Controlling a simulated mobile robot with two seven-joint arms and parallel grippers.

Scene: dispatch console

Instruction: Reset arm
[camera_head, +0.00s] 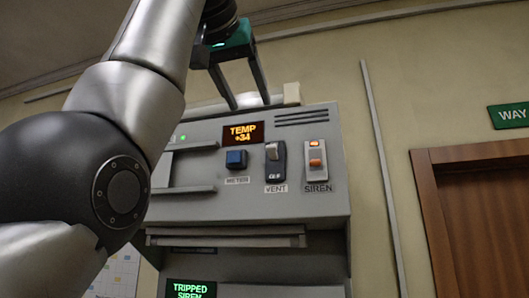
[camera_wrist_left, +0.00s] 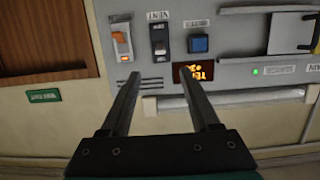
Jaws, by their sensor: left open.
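My left gripper (camera_head: 250,103) is open and empty in the head view, above the top of the grey dispatch console (camera_head: 222,130). Its two fingers point down, apart from each other, and also show in the left wrist view (camera_wrist_left: 165,95). The console panel carries a blue METER button (camera_head: 236,160), a dark VENT switch (camera_head: 275,160) and an orange SIREN switch (camera_head: 316,160) with a lit orange top. A display (camera_head: 243,133) reads TEMP +34. A lower screen (camera_head: 191,289) reads TRIPPED SIREN in green. My right gripper is not in view.
A handle-like bar (camera_head: 190,190) projects from the panel's left part. A ledge (camera_head: 225,236) runs below the panel.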

